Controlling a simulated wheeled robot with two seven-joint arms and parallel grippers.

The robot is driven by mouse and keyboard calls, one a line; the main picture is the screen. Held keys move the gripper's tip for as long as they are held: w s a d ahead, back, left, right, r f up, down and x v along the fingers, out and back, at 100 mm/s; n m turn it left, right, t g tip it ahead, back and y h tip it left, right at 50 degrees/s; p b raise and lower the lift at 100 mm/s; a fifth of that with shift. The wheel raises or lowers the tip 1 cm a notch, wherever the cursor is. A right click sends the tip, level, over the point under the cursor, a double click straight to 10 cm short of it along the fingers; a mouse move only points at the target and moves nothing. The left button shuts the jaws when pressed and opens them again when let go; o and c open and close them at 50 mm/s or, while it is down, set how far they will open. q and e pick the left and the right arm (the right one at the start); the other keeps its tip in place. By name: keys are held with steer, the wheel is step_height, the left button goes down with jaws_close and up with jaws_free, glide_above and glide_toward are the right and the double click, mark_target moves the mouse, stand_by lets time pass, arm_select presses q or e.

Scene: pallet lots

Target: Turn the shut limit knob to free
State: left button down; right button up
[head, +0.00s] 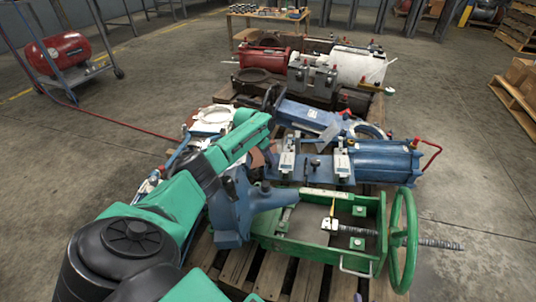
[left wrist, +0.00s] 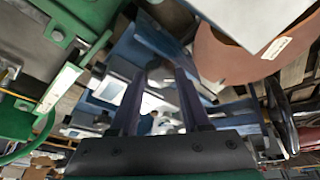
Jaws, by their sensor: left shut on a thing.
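Blue and grey parts fill the view beyond the fingers. My right gripper is not in view.
A green open box frame (head: 270,240) with a green handwheel (head: 404,240) stands at the pallet's near end. A blue cylinder (head: 385,160) lies behind it. A brown disc (left wrist: 245,55) is close to the fingers.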

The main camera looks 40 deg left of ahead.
arm_select(q)
steer(key=shift+w+r+p, duration=0.1)
steer(key=shift+r+p, duration=0.05)
steer(key=shift+p, duration=0.15)
steer(key=shift+n, duration=0.3)
steer(key=n+y+p, duration=0.1)
steer(key=n+p, duration=0.1)
steer(key=p, duration=0.1)
steer(key=shift+d+r+n, duration=0.1)
steer(key=shift+r+n, duration=0.05)
steer(key=shift+n, duration=0.15)
steer(key=shift+n+y+p, duration=0.3)
steer(key=shift+n+p, duration=0.35)
steer(key=shift+n, duration=0.25)
steer(key=n, duration=0.2)
steer(key=shift+f+n+y, duration=0.25)
steer(key=shift+n+y, duration=0.05)
steer(key=shift+y, duration=0.1)
steer(key=shift+w+n+g+y, duration=0.1)
steer(key=shift+n+g+y, duration=0.3)
steer(key=shift+n, duration=1.1)
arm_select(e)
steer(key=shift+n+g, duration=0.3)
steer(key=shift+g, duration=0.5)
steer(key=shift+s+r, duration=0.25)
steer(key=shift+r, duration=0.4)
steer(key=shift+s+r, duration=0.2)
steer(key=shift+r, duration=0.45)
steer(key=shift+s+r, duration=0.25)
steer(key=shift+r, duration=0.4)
